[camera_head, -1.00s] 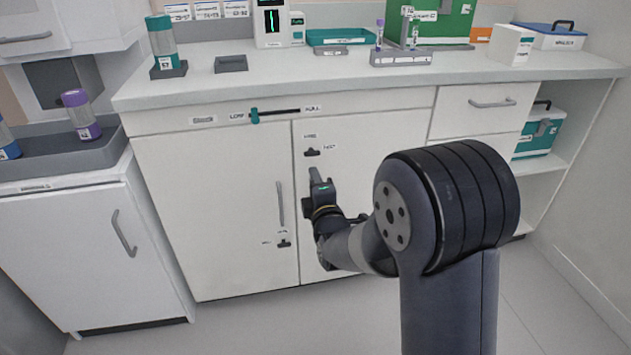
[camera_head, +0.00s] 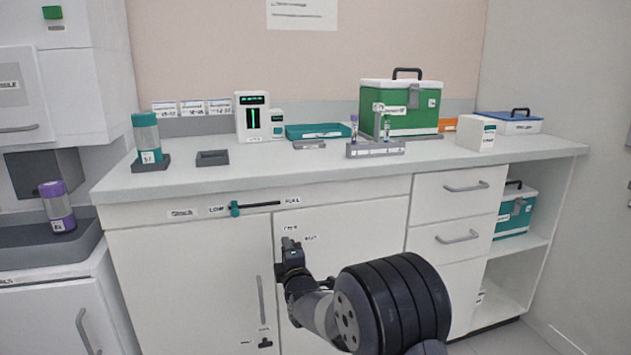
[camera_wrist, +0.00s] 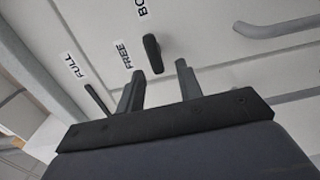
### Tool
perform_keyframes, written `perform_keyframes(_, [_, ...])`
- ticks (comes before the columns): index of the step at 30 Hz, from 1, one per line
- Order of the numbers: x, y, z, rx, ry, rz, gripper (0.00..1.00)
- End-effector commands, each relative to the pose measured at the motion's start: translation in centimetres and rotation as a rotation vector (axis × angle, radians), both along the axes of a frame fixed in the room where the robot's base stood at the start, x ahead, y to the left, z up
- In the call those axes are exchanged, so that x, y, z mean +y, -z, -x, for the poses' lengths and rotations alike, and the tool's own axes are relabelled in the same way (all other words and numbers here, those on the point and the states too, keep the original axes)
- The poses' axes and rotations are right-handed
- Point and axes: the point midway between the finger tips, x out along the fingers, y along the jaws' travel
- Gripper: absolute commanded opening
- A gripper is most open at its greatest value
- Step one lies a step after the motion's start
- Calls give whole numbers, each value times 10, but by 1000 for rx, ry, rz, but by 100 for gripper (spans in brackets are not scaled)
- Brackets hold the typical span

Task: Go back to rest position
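My gripper (camera_head: 290,245) is in front of the white cabinet door (camera_head: 340,240), below the counter edge. In the wrist view its two fingers (camera_wrist: 158,88) stand apart with nothing between them. Beyond them is a dark latch knob (camera_wrist: 153,53) near the labels "FREE" and "FULL"; a gap seems to lie between it and the fingers. In the head view my gripper hides the latch. A teal slider (camera_head: 235,209) sits at the "LOW" end of its slot.
The counter (camera_head: 300,172) holds a teal-capped tube (camera_head: 146,137) in a base, a small device (camera_head: 252,117), a green case (camera_head: 400,108) and a tube rack (camera_head: 375,150). A purple-capped tube (camera_head: 57,207) stands on the left tray. Open shelves (camera_head: 520,245) are at the right.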

Motion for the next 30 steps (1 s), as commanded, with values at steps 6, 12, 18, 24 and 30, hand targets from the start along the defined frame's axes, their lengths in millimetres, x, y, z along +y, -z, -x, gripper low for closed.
perform_keyframes(6, [0,-1,-2,2,0,-9,35])
perform_keyframes(12, [0,-1,-2,3,0,-10,35])
perform_keyframes(18, [-1,-1,5,1,0,0,35])
perform_keyframes(24, [-8,-2,28,1,0,1,35])
perform_keyframes(30, [-16,-2,57,1,-1,1,35])
